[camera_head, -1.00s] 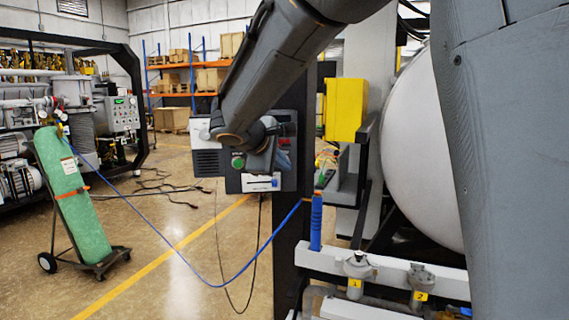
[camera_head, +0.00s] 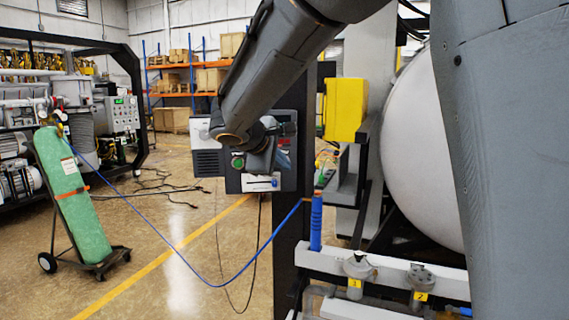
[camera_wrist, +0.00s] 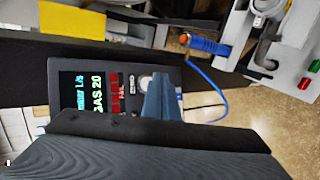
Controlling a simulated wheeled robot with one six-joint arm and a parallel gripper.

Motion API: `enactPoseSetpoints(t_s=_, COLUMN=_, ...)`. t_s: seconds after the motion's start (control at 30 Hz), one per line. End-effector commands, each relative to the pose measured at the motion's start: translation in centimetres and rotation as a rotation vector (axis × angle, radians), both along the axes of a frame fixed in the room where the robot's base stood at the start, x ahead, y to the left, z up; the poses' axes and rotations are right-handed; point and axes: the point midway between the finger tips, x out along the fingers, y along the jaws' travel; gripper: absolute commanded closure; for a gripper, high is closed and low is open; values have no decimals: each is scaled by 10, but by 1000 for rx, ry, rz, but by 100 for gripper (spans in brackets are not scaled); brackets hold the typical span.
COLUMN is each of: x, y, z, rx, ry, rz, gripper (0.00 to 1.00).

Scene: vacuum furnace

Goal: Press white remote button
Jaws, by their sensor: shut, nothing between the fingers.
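A dark handheld-style panel (camera_wrist: 95,83) shows in the wrist view, turned sideways. It has a lit screen with "GAS 20" and a red strip. A white round button (camera_wrist: 146,83) sits at its right part, partly hidden by my gripper. My gripper (camera_wrist: 163,82) is shut and empty, its bluish finger end over the panel beside the button. I cannot tell whether it touches the button. In the head view my gripper (camera_head: 264,162) is in front of a grey control unit (camera_head: 233,183); the white button cannot be made out there.
A yellow box (camera_head: 345,109) and a large white vessel (camera_head: 420,150) stand to the right. A blue hose (camera_head: 235,280) hangs across to a green cylinder (camera_head: 75,200) on a cart at left.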

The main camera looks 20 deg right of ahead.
Motion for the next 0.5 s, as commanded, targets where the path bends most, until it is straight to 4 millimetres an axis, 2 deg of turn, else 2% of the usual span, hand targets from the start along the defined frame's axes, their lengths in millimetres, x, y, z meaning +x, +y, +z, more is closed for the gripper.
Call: enactPoseSetpoints(t_s=0.5, x=9, y=-1, z=-1, rx=1, ry=0, rz=-1, gripper=100)
